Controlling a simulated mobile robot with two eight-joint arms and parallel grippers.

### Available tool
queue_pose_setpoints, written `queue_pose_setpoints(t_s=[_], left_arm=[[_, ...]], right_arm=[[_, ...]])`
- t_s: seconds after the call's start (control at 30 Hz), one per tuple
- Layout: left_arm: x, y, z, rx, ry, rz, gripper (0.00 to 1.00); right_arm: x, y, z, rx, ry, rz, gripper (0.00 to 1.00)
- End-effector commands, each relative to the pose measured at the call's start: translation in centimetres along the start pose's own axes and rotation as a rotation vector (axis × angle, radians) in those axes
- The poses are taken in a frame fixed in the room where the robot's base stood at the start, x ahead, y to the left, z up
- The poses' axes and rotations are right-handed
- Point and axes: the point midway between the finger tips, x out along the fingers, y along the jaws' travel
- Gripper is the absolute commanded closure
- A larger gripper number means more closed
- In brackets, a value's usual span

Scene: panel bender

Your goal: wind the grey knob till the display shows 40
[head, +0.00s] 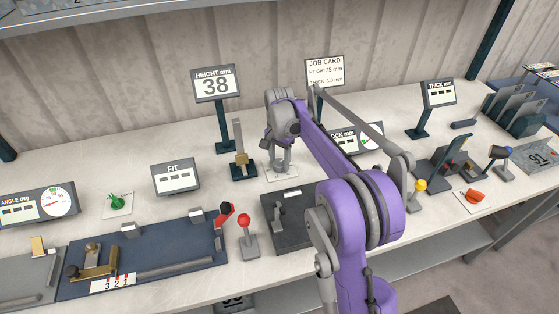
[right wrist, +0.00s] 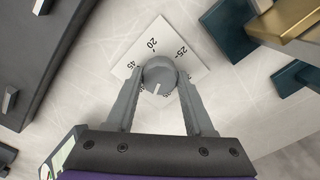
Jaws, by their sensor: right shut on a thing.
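The height display (head: 215,84) on its stand reads 38. The grey knob (right wrist: 159,72) sits on a white dial card (right wrist: 187,52) printed with numbers; 20, 25 and 45 can be read, and others are partly covered. A pale pointer mark shows on the knob's top. My right gripper (right wrist: 158,85) is shut on the knob, one finger at each side. In the head view my right gripper (head: 281,160) points down over the dial card (head: 283,177) and largely hides the knob. My left gripper is not in view.
A brass-and-dark height gauge (head: 241,160) stands just left of the knob. A dark block fixture (head: 288,232) lies in front. A red-topped lever (head: 246,232) and a blue plate (head: 150,262) are to the left. A job card (head: 324,71) reads height 35 mm.

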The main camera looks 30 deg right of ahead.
Motion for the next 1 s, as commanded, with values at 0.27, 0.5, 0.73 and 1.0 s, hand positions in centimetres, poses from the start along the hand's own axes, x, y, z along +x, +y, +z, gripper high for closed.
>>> queue_pose_setpoints(t_s=[0.27,0.5,0.73,1.0], left_arm=[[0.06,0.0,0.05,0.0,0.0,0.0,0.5],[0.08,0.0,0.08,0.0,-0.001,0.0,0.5],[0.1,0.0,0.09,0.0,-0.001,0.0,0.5],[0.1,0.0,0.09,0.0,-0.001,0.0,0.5]], right_arm=[[-0.05,0.0,-0.03,0.226,0.001,0.0,1.0],[-0.05,0.0,-0.04,0.358,0.001,-0.001,1.0],[-0.06,0.0,-0.04,0.419,0.001,-0.001,1.0],[-0.06,0.0,-0.04,0.433,0.001,-0.001,1.0]])
